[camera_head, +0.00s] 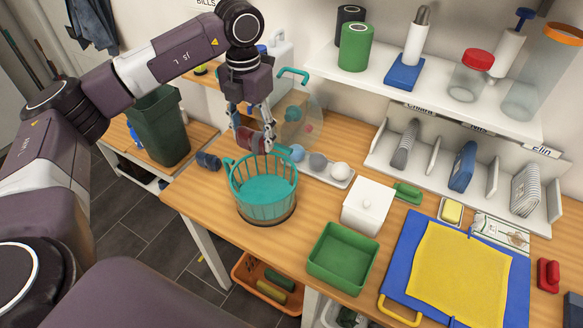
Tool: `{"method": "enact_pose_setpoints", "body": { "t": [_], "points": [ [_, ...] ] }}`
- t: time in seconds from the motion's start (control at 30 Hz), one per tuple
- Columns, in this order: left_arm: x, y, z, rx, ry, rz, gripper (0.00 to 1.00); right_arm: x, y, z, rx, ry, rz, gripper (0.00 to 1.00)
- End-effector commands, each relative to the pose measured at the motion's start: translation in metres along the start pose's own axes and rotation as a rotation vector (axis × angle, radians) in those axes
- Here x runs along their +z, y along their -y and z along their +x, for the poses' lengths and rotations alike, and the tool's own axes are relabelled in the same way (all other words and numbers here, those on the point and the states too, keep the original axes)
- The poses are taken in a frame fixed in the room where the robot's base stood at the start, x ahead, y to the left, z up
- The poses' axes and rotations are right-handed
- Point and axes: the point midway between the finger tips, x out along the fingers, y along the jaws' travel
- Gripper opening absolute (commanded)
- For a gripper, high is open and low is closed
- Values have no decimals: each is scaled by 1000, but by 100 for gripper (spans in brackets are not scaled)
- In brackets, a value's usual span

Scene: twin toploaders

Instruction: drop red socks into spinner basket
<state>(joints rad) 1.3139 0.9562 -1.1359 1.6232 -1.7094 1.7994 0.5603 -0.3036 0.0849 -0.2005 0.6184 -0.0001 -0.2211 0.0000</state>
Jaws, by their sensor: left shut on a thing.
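The spinner basket (262,188) is a teal slatted tub on the wooden counter, with its open top facing up. My left gripper (257,136) points down just above the basket's far rim. It is shut on the red socks (246,137), a dark red bundle partly hidden by the fingers. The socks hang above the rim, and I cannot tell if they touch it. My right gripper is not in view.
A dark blue roll (208,161) lies left of the basket. A clear round lid (302,121) stands behind. A tray with several balls (341,182), a white box (367,207) and a green bin (342,256) are to the right.

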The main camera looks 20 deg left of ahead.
Motion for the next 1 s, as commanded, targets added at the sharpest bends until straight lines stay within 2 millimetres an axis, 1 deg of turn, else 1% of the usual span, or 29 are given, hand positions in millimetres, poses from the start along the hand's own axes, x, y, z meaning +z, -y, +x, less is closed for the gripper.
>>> {"method": "enact_pose_setpoints", "body": {
  "t": [0.1,0.23,0.43,0.57,0.7,0.8,0.83,1.0],
  "points": [
    [0,0,13,0,-1,0,32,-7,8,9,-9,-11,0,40],
    [0,0,28,1,-1,0,32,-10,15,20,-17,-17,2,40],
    [0,0,50,0,1,1,32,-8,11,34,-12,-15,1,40],
    [0,0,56,0,1,0,32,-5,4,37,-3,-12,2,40],
    [0,0,56,0,1,0,32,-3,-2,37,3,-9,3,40],
    [0,0,56,0,0,0,32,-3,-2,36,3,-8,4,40],
    [0,0,56,0,0,0,55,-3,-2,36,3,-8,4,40],
    [0,0,56,0,0,0,74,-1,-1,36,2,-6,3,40]
  ]
}}
